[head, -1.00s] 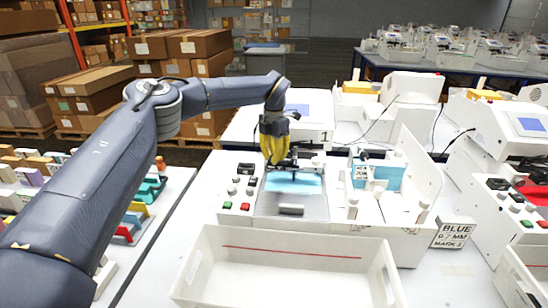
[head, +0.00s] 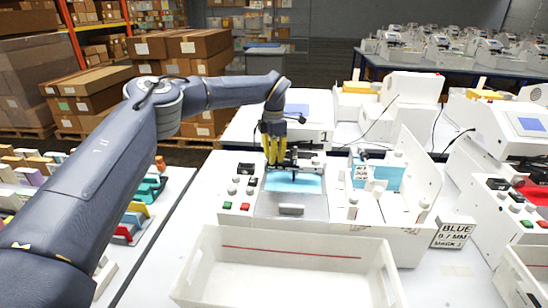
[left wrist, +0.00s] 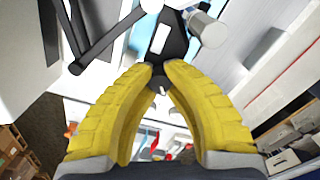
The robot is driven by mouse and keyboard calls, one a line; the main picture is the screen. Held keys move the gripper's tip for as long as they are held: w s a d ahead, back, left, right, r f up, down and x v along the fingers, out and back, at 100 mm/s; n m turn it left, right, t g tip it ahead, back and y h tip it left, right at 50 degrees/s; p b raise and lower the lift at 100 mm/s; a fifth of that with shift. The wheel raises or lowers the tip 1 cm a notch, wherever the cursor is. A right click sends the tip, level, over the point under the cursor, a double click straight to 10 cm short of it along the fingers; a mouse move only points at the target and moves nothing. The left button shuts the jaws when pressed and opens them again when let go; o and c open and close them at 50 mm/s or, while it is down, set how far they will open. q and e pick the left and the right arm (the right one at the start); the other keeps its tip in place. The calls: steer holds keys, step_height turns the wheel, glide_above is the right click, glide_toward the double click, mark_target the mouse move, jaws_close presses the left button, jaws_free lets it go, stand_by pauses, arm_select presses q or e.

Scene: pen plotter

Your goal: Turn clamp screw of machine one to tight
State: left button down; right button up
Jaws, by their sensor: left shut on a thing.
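Machine one (head: 240,200) is a white plotter with a light blue sheet (head: 308,185) on its bed. Its dark pen carriage (head: 300,162) is over the sheet. My left gripper (head: 275,163) points down at the left side of this carriage. In the left wrist view its yellow fingers (left wrist: 160,72) close together on a small dark part of the carriage, which I take to be the clamp screw (left wrist: 158,82). The fingertips hide most of the screw, so I cannot read how tight it is. My right gripper is in neither view.
An empty white tray (head: 215,284) stands in front of the machine. A box labelled BLUE 0.7 MM (head: 453,232) is to the right. A second blue sheet (head: 386,177) and a white upright panel (head: 420,175) are close on the right. Another plotter (head: 500,130) stands farther right.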

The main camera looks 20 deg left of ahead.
arm_select(q)
steer(key=c, duration=1.2)
jaws_free()
step_height(320, 180, up, 12)
